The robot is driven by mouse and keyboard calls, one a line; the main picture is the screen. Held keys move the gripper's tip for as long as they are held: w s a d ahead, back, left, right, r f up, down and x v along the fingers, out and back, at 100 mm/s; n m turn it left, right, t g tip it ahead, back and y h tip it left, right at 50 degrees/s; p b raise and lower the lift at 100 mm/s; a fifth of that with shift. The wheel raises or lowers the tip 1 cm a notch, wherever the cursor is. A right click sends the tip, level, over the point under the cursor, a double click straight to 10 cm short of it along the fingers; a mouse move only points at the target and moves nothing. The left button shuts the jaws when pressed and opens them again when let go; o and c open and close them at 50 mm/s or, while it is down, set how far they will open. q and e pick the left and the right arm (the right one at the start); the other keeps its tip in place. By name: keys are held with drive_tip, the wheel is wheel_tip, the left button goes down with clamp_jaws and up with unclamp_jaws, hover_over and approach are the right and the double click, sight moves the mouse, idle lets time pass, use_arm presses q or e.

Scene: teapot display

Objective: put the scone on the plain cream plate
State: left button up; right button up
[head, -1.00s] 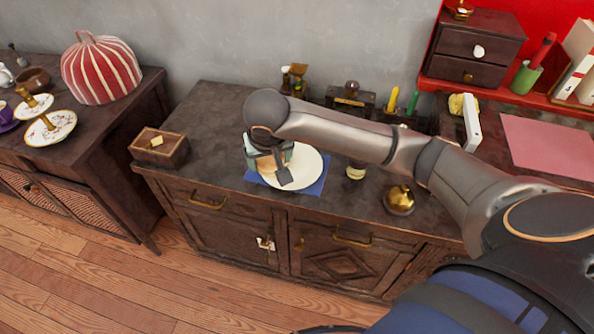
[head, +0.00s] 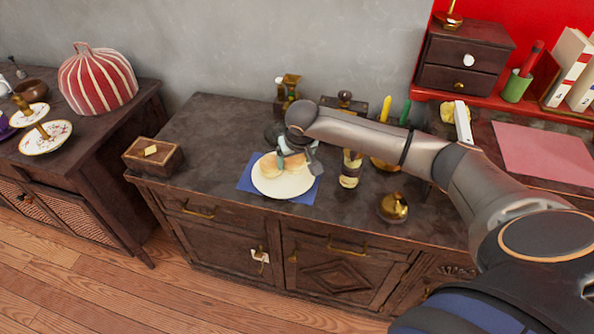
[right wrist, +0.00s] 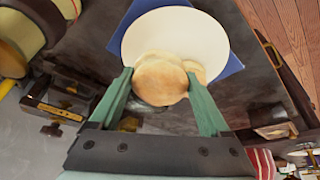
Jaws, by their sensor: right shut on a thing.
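The plain cream plate (head: 284,188) lies on a blue cloth (head: 305,195) on the dark cabinet top; it also shows in the right wrist view (right wrist: 175,30). My right gripper (head: 292,158) is over the plate's back right part. It is shut on a scone (right wrist: 160,80), which sits between the two green fingers in the right wrist view. Another scone (head: 268,166) is on the plate, left of the gripper; in the right wrist view it is partly hidden behind the held one. Whether the held scone touches the plate I cannot tell. My left gripper is not in view.
A dark-labelled jar (head: 351,169) stands close right of the gripper, with a brass bell (head: 393,207) farther right. A wooden box (head: 153,157) is at the cabinet's left end. Cabinet top between box and cloth is clear.

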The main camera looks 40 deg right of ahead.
sight(297, 178)
drive_tip(key=shift+w+d+f, duration=0.2)
drive_tip(key=shift+d+f, duration=0.2)
drive_tip(key=shift+f, duration=0.15)
drive_tip(key=f, duration=0.3)
drive_tip(key=shift+w+d+f+b, duration=0.1)
drive_tip(key=shift+d+f+b, duration=0.05)
drive_tip(key=shift+d+b, duration=0.15)
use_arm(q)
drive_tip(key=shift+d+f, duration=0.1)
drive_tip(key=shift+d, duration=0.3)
use_arm(e)
drive_tip(key=shift+a+f, duration=0.1)
drive_tip(key=shift+f, duration=0.05)
drive_tip(key=shift+f, duration=0.15)
drive_tip(key=o, duration=1.2)
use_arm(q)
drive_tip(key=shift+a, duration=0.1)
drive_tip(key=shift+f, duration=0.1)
